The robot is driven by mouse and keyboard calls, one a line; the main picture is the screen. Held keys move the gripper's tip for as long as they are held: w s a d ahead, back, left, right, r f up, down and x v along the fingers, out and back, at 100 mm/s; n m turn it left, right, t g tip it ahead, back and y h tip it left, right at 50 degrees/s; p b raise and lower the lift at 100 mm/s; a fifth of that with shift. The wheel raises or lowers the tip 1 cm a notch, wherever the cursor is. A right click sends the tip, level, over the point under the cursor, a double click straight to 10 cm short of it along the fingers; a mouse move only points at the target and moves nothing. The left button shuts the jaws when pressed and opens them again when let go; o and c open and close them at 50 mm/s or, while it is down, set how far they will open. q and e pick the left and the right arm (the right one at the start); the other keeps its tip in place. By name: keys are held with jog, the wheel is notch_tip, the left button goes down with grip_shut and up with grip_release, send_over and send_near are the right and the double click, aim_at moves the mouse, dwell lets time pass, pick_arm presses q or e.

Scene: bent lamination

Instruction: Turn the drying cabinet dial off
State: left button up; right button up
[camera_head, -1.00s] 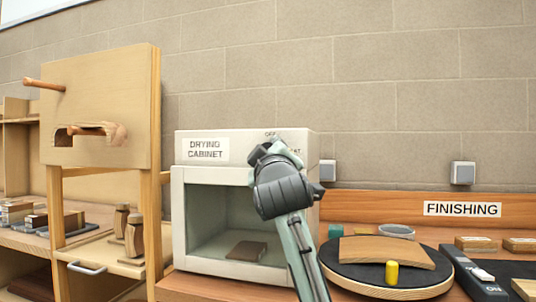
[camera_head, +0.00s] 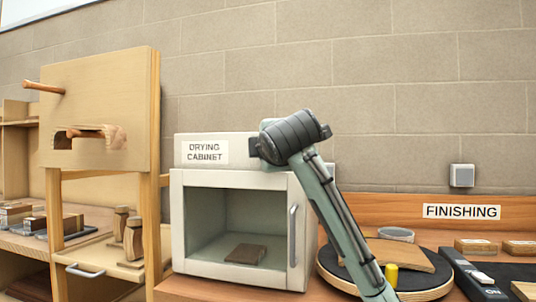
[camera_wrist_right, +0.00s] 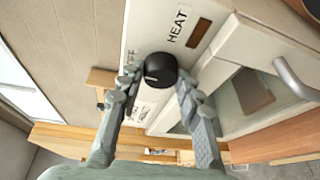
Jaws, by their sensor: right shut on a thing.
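The drying cabinet (camera_head: 180,215) is a white box with a windowed front and a grey handle (camera_head: 293,235). Its black round dial (camera_wrist_right: 160,66) shows in the right wrist view, on the panel between a HEAT label (camera_wrist_right: 178,22) and a partly covered OFF label (camera_wrist_right: 130,58). A small light mark shows on the dial's face, but I cannot tell exactly where it points. My right gripper (camera_wrist_right: 158,78) has its fingers on either side of the dial, shut on it. My left gripper is not in view.
A brown piece (camera_head: 246,253) lies inside the cabinet. A wooden stand (camera_head: 100,100) with protruding pegs is at left. At right are a round black-topped turntable (camera_head: 415,281), a yellow cylinder (camera_head: 391,275) and a FINISHING sign (camera_head: 461,212).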

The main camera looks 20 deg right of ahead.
jog(key=shift+n, duration=0.4)
jog(key=o, duration=1.2)
jog(key=shift+c, duration=0.2)
jog(key=shift+s, duration=0.1)
jog(key=v, duration=0.8)
jog(key=shift+r, duration=0.1)
jog(key=shift+a, duration=0.1)
